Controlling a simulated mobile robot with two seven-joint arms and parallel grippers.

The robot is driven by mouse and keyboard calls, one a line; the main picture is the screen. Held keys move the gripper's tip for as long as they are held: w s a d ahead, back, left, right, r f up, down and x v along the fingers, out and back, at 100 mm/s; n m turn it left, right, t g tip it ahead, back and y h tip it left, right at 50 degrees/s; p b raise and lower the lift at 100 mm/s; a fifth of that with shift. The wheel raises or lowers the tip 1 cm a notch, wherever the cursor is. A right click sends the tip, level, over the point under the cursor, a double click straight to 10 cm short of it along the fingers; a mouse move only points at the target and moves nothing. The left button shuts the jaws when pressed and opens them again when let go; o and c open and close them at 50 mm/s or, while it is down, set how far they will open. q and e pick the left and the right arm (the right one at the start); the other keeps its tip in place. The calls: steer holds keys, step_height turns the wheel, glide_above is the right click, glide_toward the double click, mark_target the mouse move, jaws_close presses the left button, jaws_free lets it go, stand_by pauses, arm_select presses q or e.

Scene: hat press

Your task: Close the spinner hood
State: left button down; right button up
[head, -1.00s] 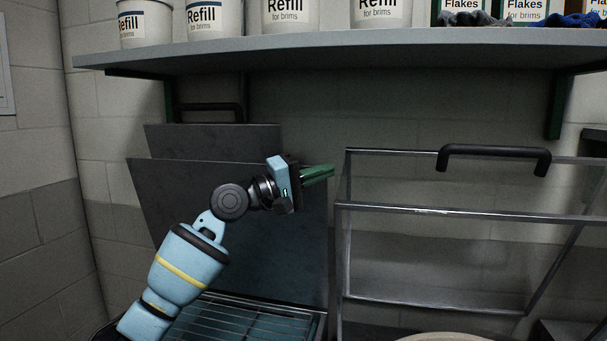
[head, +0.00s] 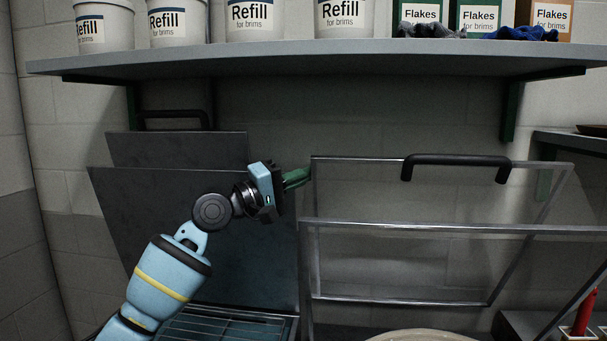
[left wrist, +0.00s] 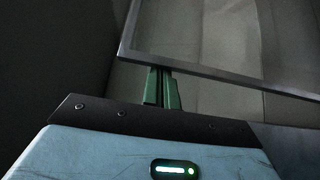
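The clear, metal-framed hood (head: 435,227) with a black bar handle (head: 456,161) stands raised at the right in the head view; I take it as the spinner hood. Its frame and clear pane also show in the left wrist view (left wrist: 215,75). My left gripper (head: 297,178) points right, its green fingertips at the hood's upper left corner. The fingers look shut together with nothing between them; they also show in the left wrist view (left wrist: 163,88), just below the frame edge. I cannot tell whether they touch the frame. My right gripper is out of view.
A shelf (head: 330,58) with white refill buckets (head: 253,18) and flakes boxes hangs above. Behind my left arm stand dark raised panels (head: 150,200) over a wire rack (head: 220,328). A pale round rim (head: 422,335) shows below the hood. A red-handled item (head: 583,315) is at lower right.

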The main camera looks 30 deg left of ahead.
mark_target(301, 216)
arm_select(q)
steer(key=s+d+f+m+h, duration=0.1)
steer(key=s+d, duration=0.1)
steer(key=s, duration=0.3)
steer(key=s+d+f+m+h+b, duration=0.1)
steer(key=s+d+m, duration=0.1)
steer(key=s, duration=0.3)
steer(key=s+d+f+m+h, duration=0.1)
steer(key=s+d+m, duration=0.1)
steer(key=s, duration=0.3)
steer(key=shift+s+d+f, duration=0.15)
steer(key=shift+s+d, duration=0.1)
steer(key=shift+s, duration=0.1)
steer(key=shift+t, duration=0.4)
